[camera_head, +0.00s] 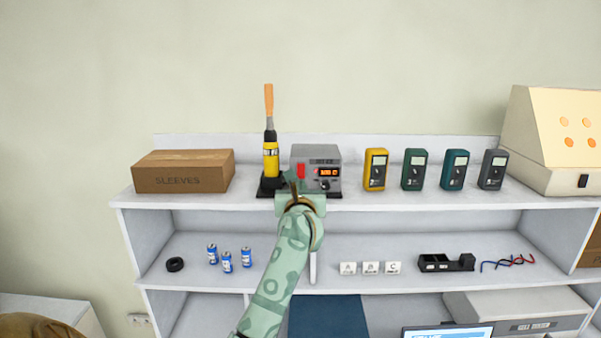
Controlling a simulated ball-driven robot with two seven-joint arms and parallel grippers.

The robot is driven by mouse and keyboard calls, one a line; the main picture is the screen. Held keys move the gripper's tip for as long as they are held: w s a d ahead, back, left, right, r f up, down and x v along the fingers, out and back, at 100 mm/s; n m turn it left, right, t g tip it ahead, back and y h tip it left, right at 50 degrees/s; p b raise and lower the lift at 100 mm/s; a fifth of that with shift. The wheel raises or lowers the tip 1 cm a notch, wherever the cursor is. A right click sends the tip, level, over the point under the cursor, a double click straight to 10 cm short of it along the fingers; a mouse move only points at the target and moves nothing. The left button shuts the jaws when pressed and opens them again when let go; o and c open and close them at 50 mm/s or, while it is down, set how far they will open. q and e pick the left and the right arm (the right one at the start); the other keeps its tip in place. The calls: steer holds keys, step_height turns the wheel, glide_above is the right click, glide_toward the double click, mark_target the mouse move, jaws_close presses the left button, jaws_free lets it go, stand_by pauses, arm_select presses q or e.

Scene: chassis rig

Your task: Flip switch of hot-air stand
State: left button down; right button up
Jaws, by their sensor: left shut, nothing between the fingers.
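The hot-air stand is a grey box (318,153) on the top shelf, with a lit orange display (328,172), a knob and a red switch (301,171) on the left of its front. A black and yellow tool with an orange handle (270,160) stands upright in a black holder just left of the box. My left gripper (293,182) is shut and empty, its tips in front of the box's lower left, just below the red switch. I cannot tell whether the tips touch the switch. The gripper and wrist hide the box's lower left corner. My right gripper does not show.
A brown carton (184,172) marked SLEEVES stands to the left on the top shelf. Several meters, the nearest one yellow (375,170), stand to the right. The middle shelf (200,290) holds blue cans, a black ring, white labelled blocks and a black holder.

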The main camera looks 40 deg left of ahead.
mark_target(301, 177)
arm_select(q)
steer(key=shift+b+x, duration=0.85)
steer(key=shift+x, duration=1)
stand_by(0.4)
steer(key=shift+s+d, duration=0.15)
steer(key=p+v, duration=0.3)
steer(key=v, duration=0.4)
steer(key=shift+s+d, duration=0.2)
steer(key=shift+s, duration=0.1)
steer(key=shift+f, duration=0.1)
